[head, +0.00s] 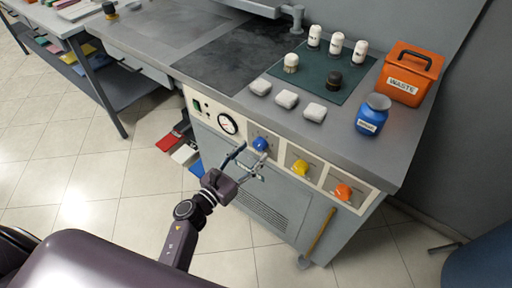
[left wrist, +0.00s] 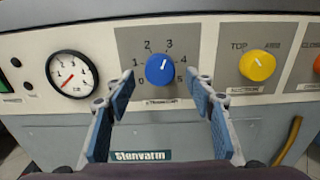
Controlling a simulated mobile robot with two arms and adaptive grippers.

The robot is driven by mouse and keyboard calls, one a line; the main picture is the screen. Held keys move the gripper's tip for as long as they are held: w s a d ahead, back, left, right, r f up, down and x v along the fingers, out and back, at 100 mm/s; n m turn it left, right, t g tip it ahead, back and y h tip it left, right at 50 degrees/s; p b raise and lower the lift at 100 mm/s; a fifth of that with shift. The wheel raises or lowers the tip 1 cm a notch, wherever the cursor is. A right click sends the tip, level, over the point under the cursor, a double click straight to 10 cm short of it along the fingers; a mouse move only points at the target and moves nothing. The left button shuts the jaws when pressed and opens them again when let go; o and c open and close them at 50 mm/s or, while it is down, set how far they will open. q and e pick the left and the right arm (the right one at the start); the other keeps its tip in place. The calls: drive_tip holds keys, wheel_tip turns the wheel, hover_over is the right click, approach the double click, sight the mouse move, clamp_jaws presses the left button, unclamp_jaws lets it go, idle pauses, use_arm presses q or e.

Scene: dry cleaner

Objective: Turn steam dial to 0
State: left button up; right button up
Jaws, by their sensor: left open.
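The blue dial (head: 260,144) is on the front panel of the grey counter, ringed by the numbers 0 to 5. In the left wrist view the blue dial (left wrist: 160,69) has a white mark that points up and slightly right, toward the 3. The label below it is too blurred to read. My left gripper (head: 253,156) is open and empty in front of the dial. In the left wrist view, its blue-padded fingers (left wrist: 161,84) stand left and right of the dial, just below it, apparently not touching it. My right gripper is not in view.
A pressure gauge (left wrist: 72,74) is left of the dial. A yellow knob (head: 299,168) and an orange knob (head: 343,192) are to its right. On the counter are an orange waste box (head: 409,70), a blue jar (head: 372,116), bottles and white blocks. A wooden-handled tool (head: 320,235) leans below.

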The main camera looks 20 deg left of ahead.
use_arm(q)
drive_tip(key=shift+x, duration=1.3)
drive_tip(key=shift+c, duration=0.5)
drive_tip(key=c, duration=1)
drive_tip(key=shift+c, duration=0.2)
drive_tip(key=shift+n, duration=0.3)
